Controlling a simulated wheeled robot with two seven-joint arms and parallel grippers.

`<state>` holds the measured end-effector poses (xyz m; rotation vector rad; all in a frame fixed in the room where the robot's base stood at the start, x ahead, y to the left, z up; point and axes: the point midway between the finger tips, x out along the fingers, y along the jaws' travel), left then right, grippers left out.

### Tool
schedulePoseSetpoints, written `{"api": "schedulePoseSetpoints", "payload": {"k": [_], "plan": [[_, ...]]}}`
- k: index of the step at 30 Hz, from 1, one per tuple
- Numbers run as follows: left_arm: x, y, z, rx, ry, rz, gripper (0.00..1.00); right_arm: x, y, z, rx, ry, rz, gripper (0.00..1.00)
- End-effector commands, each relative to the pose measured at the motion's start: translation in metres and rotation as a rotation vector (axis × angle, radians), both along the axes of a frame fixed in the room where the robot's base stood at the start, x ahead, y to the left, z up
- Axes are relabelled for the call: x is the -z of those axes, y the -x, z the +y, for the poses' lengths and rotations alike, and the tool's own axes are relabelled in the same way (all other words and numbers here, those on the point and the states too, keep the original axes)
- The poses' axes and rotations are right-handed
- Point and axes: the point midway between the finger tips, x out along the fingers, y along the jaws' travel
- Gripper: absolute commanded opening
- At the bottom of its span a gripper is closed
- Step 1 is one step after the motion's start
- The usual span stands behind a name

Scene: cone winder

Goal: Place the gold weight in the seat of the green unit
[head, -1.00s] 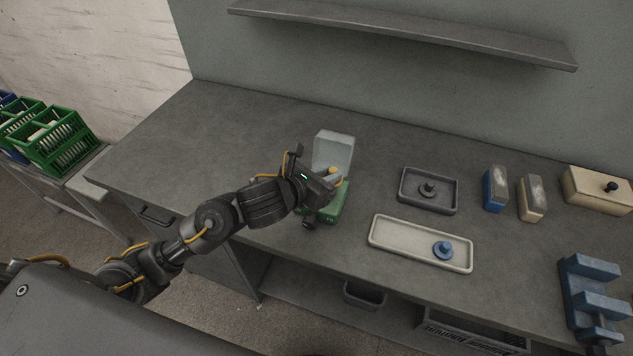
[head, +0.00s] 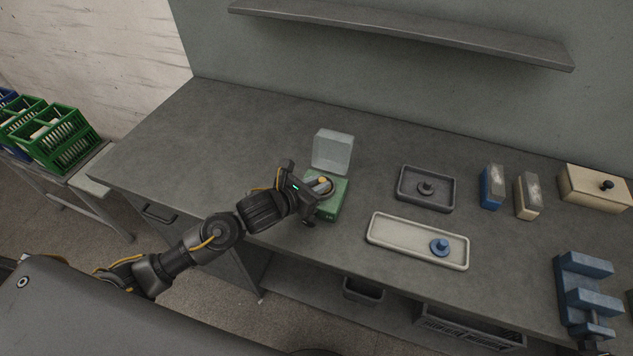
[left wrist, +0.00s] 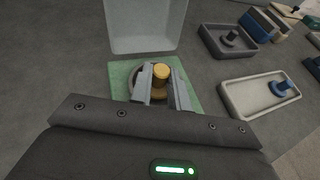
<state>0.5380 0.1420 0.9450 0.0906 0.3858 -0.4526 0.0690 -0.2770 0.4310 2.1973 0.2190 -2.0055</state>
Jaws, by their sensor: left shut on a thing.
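The green unit (head: 335,203) stands on the bench with its clear lid (head: 332,151) raised at the back. It also shows in the left wrist view (left wrist: 122,72). My left gripper (head: 322,187) is over the top of the unit, shut on the gold weight (left wrist: 161,76). In the left wrist view the weight stands upright between the two fingers, and a round rim shows partly beside the left finger. Whether the weight touches the seat cannot be told, as the fingers hide its lower part. My right gripper is not in view.
To the right are a dark tray (head: 402,201) with a dark weight, and a cream tray (head: 395,245) with a blue weight (head: 439,247). Blue and beige blocks, a cream box (head: 592,188) and a blue fixture (head: 583,298) stand farther right. The bench left of the unit is clear.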

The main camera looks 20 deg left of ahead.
Motion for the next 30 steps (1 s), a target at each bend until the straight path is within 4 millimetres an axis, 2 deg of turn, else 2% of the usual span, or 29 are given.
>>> {"api": "schedulePoseSetpoints", "payload": {"k": [5, 6, 8, 18, 23, 30], "plan": [[0.004, 0.000, 0.000, 0.000, 0.000, 0.000, 0.00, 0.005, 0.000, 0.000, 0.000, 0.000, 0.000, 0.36], [0.003, 0.000, 0.000, 0.000, 0.000, 0.000, 0.22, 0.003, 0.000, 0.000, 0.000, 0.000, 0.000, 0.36], [0.002, 0.000, 0.000, 0.000, 0.000, 0.000, 0.27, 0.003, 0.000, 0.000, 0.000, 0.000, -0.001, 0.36], [-0.003, 0.000, 0.000, 0.000, 0.000, 0.000, 0.27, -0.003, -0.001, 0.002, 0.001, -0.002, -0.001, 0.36], [-0.007, 0.021, 0.011, 0.002, -0.002, 0.000, 0.27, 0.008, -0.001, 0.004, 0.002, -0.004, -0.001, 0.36], [-0.026, 0.064, 0.032, 0.002, -0.003, 0.000, 0.27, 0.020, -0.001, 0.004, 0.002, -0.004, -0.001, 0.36]]}}
